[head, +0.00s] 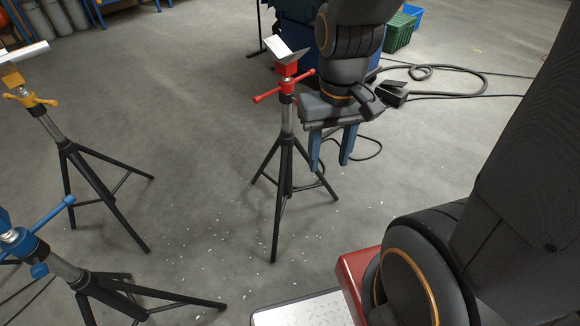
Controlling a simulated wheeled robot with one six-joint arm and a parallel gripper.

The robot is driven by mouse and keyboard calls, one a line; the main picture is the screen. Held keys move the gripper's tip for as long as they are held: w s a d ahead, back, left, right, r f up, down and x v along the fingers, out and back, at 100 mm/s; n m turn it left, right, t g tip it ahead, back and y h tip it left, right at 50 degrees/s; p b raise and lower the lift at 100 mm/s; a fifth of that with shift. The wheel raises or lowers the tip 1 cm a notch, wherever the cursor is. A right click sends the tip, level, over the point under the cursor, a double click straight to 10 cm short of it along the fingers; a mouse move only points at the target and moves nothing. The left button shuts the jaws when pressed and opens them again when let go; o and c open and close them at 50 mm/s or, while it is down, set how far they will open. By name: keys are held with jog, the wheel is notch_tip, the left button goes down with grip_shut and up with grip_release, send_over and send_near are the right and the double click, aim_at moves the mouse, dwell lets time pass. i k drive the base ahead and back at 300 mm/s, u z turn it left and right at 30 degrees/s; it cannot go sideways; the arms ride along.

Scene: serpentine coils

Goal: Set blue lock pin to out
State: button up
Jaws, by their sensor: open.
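The blue stand (62,266) is at the lower left, partly cut off by the picture's left edge. A small blue knob (39,271) sticks out low on its blue collar and looks like the blue lock pin. I cannot tell from here whether it is in or out. A blue handle (52,215) rises to the right above it. My gripper (331,166) is open and empty, fingers pointing down, just right of the red stand (287,135) in the picture. It is well apart from the blue stand.
A yellow stand (52,125) is at the left, its legs spread wide. The red stand's splayed legs are near my gripper. Black cables (450,94) and a green crate (399,33) lie at the back right. Bare floor (190,190) separates the stands.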

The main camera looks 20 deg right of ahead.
aim_at(39, 270)
jog(key=u, duration=2)
